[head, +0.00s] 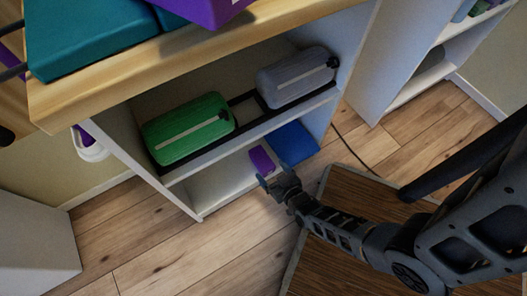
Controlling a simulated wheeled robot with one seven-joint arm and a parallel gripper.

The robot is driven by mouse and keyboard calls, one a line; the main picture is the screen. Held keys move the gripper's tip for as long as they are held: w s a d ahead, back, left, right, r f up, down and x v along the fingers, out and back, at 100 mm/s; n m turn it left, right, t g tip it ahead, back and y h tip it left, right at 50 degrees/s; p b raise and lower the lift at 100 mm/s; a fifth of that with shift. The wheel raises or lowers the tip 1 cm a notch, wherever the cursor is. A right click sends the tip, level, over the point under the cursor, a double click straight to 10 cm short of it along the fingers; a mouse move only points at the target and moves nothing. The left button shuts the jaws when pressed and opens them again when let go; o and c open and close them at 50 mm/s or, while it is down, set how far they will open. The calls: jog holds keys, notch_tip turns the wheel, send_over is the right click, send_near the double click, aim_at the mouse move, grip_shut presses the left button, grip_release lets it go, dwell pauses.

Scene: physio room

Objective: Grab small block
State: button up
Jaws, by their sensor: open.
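A small purple block (262,159) lies on the bottom shelf of the white shelving unit, toward its right half. My gripper (266,180) is open just in front of the block, on its near side. In the picture the fingertips come close to the block's lower edge; I cannot tell whether they touch it. Nothing shows between the fingers. The block's top shows; its lower near side is partly hidden by the gripper.
A blue block (293,143) lies right of the purple one. Above, the middle shelf (180,176) holds a green roll (188,129) and a grey roll (297,77). A wooden top (110,88) overhangs. A dark wooden board (343,190) lies below my arm.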

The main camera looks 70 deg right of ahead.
aim_at(264, 161)
jog(key=x, duration=0.2)
jog(key=shift+w+d+f+b, duration=0.2)
jog(key=shift+d+f+b, duration=0.05)
jog(key=shift+d+b, duration=0.15)
jog(key=b+x, duration=0.2)
jog(key=x, duration=0.3)
jog(key=shift+w+d, duration=0.15)
jog(key=shift+w, duration=0.05)
jog(key=c, duration=1.1)
